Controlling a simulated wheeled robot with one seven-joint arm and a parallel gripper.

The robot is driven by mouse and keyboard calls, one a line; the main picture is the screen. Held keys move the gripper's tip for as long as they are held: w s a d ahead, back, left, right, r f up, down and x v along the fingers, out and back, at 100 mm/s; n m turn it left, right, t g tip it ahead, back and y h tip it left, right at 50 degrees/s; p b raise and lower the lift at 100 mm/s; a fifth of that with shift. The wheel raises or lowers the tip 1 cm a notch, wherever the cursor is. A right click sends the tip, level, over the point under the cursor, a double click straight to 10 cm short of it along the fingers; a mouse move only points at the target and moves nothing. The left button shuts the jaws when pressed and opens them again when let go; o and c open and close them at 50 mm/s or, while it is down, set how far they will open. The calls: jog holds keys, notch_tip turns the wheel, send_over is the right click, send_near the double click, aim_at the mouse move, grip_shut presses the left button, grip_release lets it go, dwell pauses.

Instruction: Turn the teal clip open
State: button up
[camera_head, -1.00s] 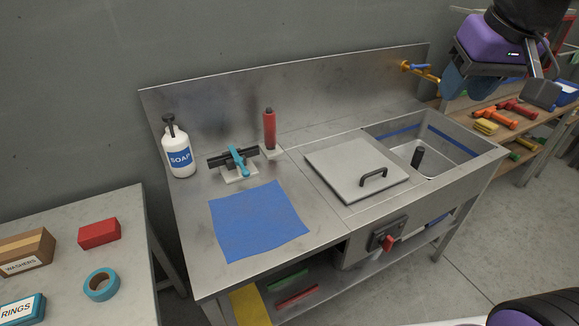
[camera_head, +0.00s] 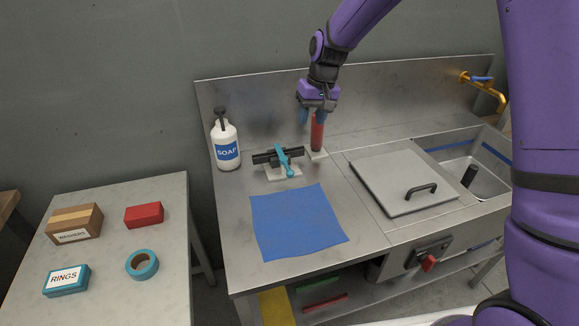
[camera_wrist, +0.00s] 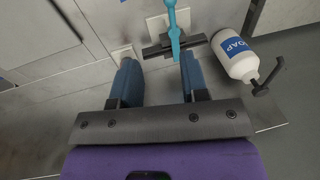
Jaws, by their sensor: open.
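The teal clip (camera_head: 283,160) lies across a black bar (camera_head: 264,157) on a small pale base plate (camera_head: 283,173) on the steel counter. It also shows in the wrist view as a teal lever (camera_wrist: 172,28) at the top, crossing the black bar. The right finger's tip lies close below the black bar in the picture; I cannot tell the depth.
A red cylinder (camera_head: 317,137) stands right of the clip and a soap bottle (camera_head: 225,145) left of it. A blue cloth (camera_head: 297,222) lies in front. A grey lid with a handle (camera_head: 395,180) and a sink (camera_head: 475,165) are at right.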

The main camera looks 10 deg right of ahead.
send_near(289, 169)
jog(key=shift+g, duration=0.4)
jog(key=f, duration=0.3)
jog(key=a+f, duration=0.1)
jog(key=f, duration=0.4)
jog(key=shift+w+a+f, duration=0.15)
jog(key=shift+w+f, duration=0.05)
jog(key=shift+f, duration=0.1)
grip_shut()
